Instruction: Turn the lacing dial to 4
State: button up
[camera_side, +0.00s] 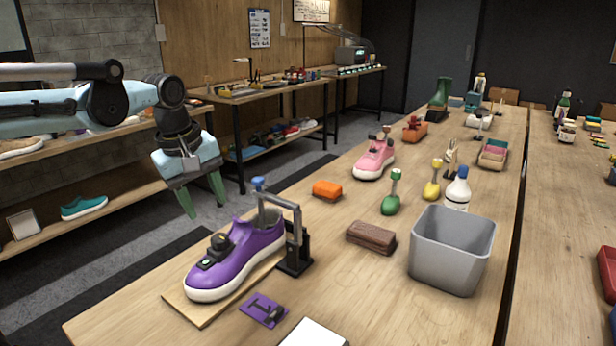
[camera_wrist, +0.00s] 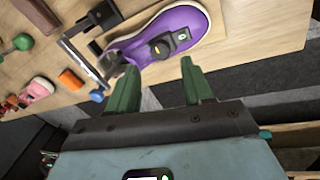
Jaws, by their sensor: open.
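A purple sneaker (camera_side: 238,254) with a white sole sits on a thin wooden board (camera_side: 196,312) at the near end of the table. A black lacing dial unit (camera_side: 213,252) is on its upper; the dial also shows in the wrist view (camera_wrist: 168,44), but I cannot read its setting. A grey metal clamp with a blue knob (camera_side: 258,184) stands at the heel on a black base. My gripper (camera_side: 204,203), with green fingers, is open and empty, above and behind the sneaker at the left in the side view. Its fingers (camera_wrist: 158,88) also show in the wrist view, apart from the sneaker.
A purple card with a dark lever-like piece (camera_side: 264,309) lies beside the sneaker. A brown brush block (camera_side: 371,237), an orange block (camera_side: 327,190) and a grey bin (camera_side: 452,248) stand farther right. A pink sneaker (camera_side: 373,160) and several bottles and tools stand farther back.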

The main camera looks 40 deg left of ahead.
aim_at(218, 237)
jog(key=w+a+r+n+g, duration=0.1)
jog(key=w+a+n+g, duration=0.25)
jog(key=n, duration=0.55)
jog(key=shift+t, duration=0.45)
jog(key=f, duration=1.1)
jog(key=shift+d+f, duration=0.4)
jog(key=shift+c, duration=0.2)
jog(key=c, duration=0.8)
